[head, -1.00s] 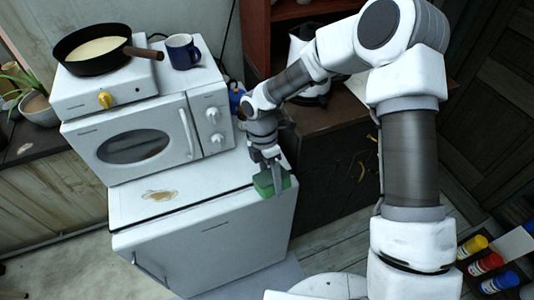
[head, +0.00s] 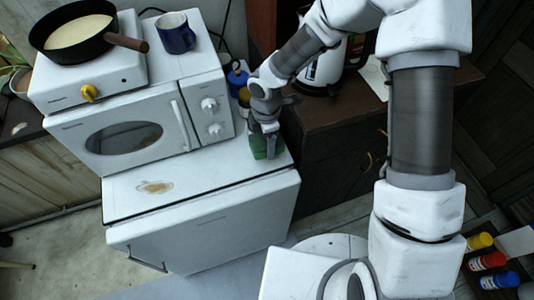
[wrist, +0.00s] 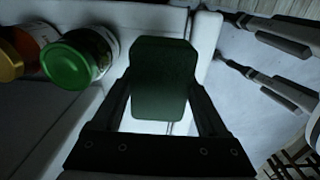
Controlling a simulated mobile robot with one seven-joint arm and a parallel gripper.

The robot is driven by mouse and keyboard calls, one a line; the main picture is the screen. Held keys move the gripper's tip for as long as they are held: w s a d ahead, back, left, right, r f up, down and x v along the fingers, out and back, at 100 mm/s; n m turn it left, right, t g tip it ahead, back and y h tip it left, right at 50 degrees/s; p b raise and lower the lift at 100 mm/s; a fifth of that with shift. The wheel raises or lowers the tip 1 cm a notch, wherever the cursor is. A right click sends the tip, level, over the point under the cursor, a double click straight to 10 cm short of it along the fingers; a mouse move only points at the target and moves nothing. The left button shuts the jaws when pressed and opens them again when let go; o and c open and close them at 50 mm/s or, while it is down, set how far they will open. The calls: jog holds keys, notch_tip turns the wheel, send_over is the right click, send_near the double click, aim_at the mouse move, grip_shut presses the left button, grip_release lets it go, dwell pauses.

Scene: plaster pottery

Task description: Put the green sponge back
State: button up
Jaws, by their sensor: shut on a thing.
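The green sponge (head: 259,147) is between the fingers of my gripper (head: 266,146), at the right end of the white fridge top (head: 200,183). In the wrist view the sponge (wrist: 163,80) looks dark green and stands between both fingers of my gripper (wrist: 160,112), which is shut on it. I cannot tell whether the sponge touches the surface below. A brown stain (head: 155,187) lies on the left part of the fridge top.
A microwave (head: 140,125) stands behind, with a blue mug (head: 175,36) and a frying pan (head: 82,36) above. Jars, one with a green lid (wrist: 75,60), stand near the sponge. A kettle (head: 322,68) is on the brown counter.

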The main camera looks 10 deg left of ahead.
aim_at(266, 161)
jog(key=shift+f, duration=3.55)
jog(key=shift+f, duration=0.1)
jog(key=o, duration=0.9)
notch_tip(266, 161, up, 12)
jog(key=shift+r+p, duration=0.2)
jog(key=shift+p, duration=0.15)
